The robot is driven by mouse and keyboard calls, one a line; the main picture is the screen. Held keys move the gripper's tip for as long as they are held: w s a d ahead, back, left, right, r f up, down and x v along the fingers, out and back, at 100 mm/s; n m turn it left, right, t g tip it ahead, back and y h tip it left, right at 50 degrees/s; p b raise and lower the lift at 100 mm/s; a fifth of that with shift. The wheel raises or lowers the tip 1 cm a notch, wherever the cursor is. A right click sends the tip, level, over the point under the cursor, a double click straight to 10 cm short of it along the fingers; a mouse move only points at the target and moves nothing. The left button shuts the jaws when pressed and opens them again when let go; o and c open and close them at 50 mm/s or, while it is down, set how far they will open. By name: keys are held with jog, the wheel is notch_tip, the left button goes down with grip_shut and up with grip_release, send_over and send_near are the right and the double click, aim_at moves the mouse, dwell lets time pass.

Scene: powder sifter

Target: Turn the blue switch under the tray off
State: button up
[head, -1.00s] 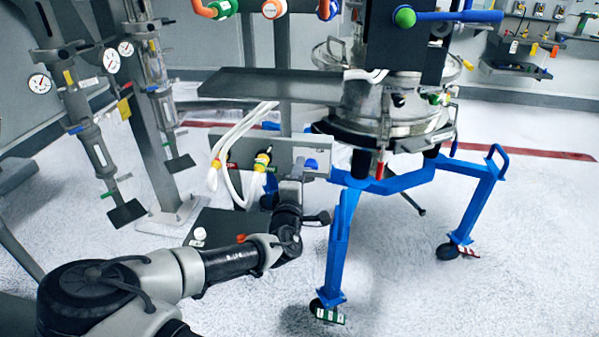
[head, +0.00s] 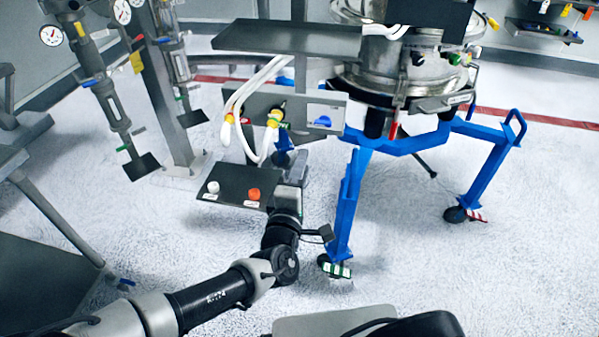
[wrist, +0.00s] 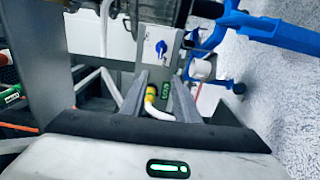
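The blue switch (head: 322,121) sits on the right part of a grey panel (head: 336,108), under the dark flat tray (head: 285,40). The switch also shows in the wrist view (wrist: 161,48), above the gap between my fingers. My gripper (wrist: 160,82) is open there, with two grey fingers apart and nothing held. In the head view my gripper (head: 290,185) is below the panel and apart from the switch. Its fingertips are hard to make out in that view. A yellow hose fitting (wrist: 150,93) shows between the fingers in the wrist view.
White hoses (head: 236,100) hang left of the switch. A dark plate with a white and an orange button (head: 254,193) lies just left of my gripper. A blue stand leg (head: 346,205) rises close on the right.

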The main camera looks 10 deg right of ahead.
jog(key=shift+v, duration=1.2)
jog(key=shift+f, duration=0.1)
